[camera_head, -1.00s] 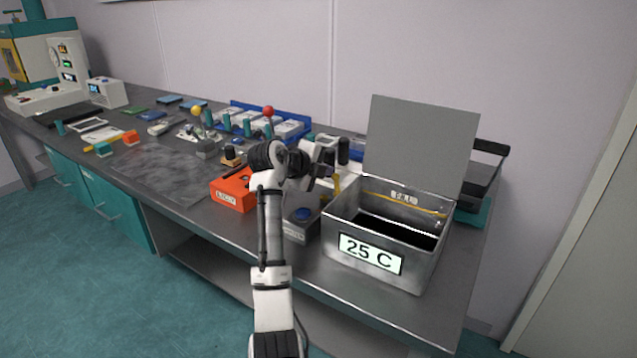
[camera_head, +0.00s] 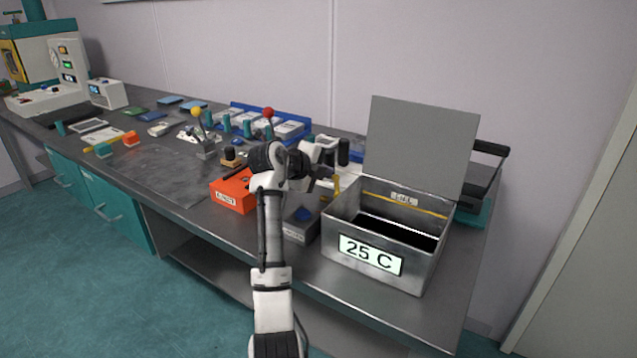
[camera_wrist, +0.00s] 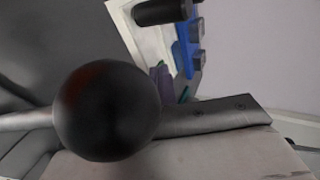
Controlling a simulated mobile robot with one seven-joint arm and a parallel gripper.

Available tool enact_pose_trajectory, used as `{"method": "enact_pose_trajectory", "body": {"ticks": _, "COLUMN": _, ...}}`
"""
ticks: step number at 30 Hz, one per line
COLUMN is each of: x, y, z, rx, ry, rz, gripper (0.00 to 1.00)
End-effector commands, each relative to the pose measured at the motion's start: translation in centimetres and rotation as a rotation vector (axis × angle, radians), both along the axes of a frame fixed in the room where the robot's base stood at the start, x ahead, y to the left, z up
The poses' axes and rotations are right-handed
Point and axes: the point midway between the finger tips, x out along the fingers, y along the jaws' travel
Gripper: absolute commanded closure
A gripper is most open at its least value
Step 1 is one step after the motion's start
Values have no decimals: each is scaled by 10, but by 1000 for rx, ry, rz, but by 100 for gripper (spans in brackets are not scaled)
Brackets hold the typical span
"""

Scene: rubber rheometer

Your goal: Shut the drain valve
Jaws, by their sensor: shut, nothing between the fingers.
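The open metal bath box (camera_head: 380,262) with a "25 C" label stands at the right of the bench, its lid raised. A small yellow part (camera_head: 336,185) shows by its left wall and may be the drain valve's handle; I cannot tell its setting. My gripper (camera_head: 326,182) is shut and empty, close to this yellow part; I cannot tell whether they touch. In the wrist view a dark round knob (camera_wrist: 106,112) fills the near left, with a grey metal bar (camera_wrist: 215,115) behind it. No valve is clearly seen there.
A blue rack (camera_head: 290,122) and red- and yellow-knobbed levers are farther back.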

Motion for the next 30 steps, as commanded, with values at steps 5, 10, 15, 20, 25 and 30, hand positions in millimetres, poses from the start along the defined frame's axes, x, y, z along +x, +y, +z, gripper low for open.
{"method": "enact_pose_trajectory", "body": {"ticks": 5, "x": -1, "y": 0, "z": 0, "rx": 0, "ry": 0, "rz": 0, "gripper": 100}}
{"method": "enact_pose_trajectory", "body": {"ticks": 10, "x": -6, "y": -2, "z": -1, "rx": -1, "ry": 1, "rz": -2, "gripper": 100}}
{"method": "enact_pose_trajectory", "body": {"ticks": 15, "x": -14, "y": -8, "z": -2, "rx": 0, "ry": 4, "rz": -9, "gripper": 100}}
{"method": "enact_pose_trajectory", "body": {"ticks": 20, "x": -17, "y": -11, "z": -2, "rx": 1, "ry": 4, "rz": -12, "gripper": 100}}
{"method": "enact_pose_trajectory", "body": {"ticks": 25, "x": -16, "y": -8, "z": -1, "rx": 1, "ry": 3, "rz": -6, "gripper": 100}}
{"method": "enact_pose_trajectory", "body": {"ticks": 30, "x": -20, "y": -3, "z": 3, "rx": 0, "ry": 0, "rz": -2, "gripper": 100}}
